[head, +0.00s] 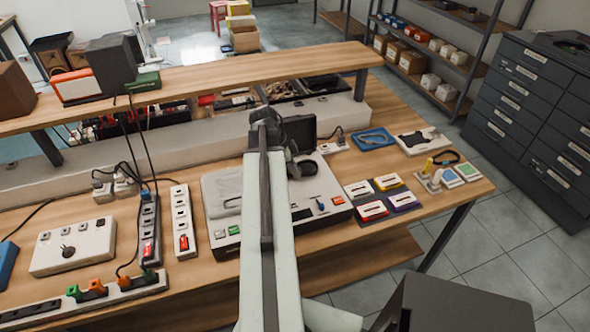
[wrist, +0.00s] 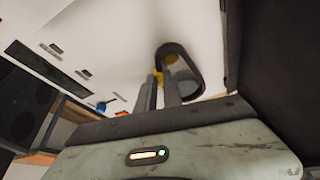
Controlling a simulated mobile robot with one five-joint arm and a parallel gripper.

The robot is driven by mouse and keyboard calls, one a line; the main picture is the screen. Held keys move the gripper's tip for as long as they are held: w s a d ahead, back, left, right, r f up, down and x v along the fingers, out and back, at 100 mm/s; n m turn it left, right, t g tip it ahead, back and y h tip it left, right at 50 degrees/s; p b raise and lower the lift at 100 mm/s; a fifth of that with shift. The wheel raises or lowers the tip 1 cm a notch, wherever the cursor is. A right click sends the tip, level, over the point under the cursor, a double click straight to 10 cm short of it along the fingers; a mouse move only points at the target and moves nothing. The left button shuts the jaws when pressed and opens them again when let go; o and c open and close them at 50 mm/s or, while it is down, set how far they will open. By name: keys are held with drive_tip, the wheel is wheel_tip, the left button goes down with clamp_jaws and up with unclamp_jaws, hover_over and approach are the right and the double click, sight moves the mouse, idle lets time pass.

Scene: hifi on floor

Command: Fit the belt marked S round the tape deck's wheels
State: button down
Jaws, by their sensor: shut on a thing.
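The tape deck (head: 330,211) is a pale box on the workbench in the head view, partly hidden by my arm. My gripper (wrist: 161,92) is shut on a dark belt (wrist: 197,68), an oblong loop standing out beyond the fingertips in the wrist view. A small yellow piece (wrist: 158,77) shows by the fingertips; I cannot tell what it belongs to. In the head view a dark loop (head: 309,167) shows beside my gripper (head: 293,160), over the deck's back part. No S mark can be read. The deck's wheels cannot be made out.
Right of the deck lie several coloured cassette cards (head: 366,210), a blue tray (head: 373,138), a white board (head: 425,141) and a stand with another dark loop (head: 446,157). Power strips (head: 183,222) lie on the left. A raised shelf (head: 200,78) runs behind.

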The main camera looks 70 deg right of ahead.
drive_tip(key=shift+f+b, duration=0.3)
drive_tip(key=shift+f, duration=0.05)
idle(0.4)
drive_tip(key=c, duration=1.4)
unclamp_jaws()
drive_tip(key=shift+r, duration=0.1)
drive_tip(key=s+d+r+p+v, duration=0.1)
drive_tip(key=s+p+v, duration=0.1)
drive_tip(key=p+v, duration=1.1)
drive_tip(key=shift+w, duration=0.15)
